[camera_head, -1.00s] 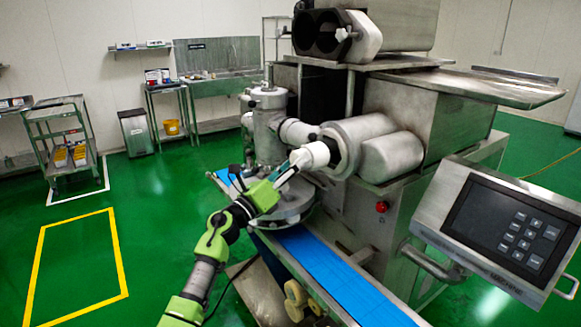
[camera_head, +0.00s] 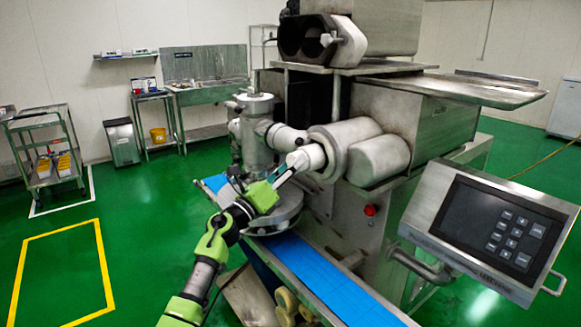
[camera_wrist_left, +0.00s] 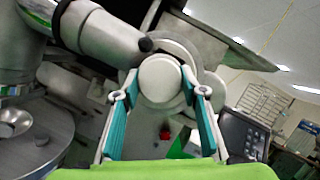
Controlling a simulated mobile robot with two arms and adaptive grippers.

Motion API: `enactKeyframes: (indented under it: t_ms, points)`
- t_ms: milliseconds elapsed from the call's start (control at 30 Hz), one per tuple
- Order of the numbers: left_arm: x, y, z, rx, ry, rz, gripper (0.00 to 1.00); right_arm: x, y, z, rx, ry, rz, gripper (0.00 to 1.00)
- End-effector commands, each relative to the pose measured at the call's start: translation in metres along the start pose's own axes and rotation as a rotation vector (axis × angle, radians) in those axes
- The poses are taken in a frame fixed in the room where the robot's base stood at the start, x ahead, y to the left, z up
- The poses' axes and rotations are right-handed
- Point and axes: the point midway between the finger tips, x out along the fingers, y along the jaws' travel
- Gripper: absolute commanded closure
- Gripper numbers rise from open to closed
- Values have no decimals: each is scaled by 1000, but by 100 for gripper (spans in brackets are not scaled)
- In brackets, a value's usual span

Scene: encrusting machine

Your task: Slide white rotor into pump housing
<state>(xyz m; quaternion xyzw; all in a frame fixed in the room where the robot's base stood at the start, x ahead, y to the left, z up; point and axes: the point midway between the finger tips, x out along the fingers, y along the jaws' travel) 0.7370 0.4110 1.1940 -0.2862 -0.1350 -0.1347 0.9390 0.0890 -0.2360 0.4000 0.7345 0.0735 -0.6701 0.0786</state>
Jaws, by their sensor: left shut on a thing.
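The white rotor (camera_head: 308,157) is a short white cylinder. My left gripper (camera_head: 292,165) is shut on its near end. The pump housing (camera_head: 328,148) is the grey metal cylinder mouth at the front of the machine. The rotor's far end is at the mouth and looks lined up with it; how deep it sits is hidden. In the left wrist view the rotor's round near face (camera_wrist_left: 160,79) shows between the two teal-padded fingers (camera_wrist_left: 159,88), with the grey housing ring behind it. My right gripper is out of view.
A vertical metal cylinder unit (camera_head: 256,130) stands left of the housing, above the blue conveyor belt (camera_head: 315,270). A second grey cylinder (camera_head: 379,160) lies right of the housing. The control panel (camera_head: 495,228) juts out at the right.

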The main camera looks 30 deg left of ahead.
Motion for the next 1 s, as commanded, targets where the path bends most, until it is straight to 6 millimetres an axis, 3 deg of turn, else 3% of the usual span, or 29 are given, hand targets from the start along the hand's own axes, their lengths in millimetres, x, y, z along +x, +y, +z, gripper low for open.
enactKeyframes:
  t_ms: [1000]
  points:
    - [58,-1,-22,0,-4,-2,100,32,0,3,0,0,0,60]
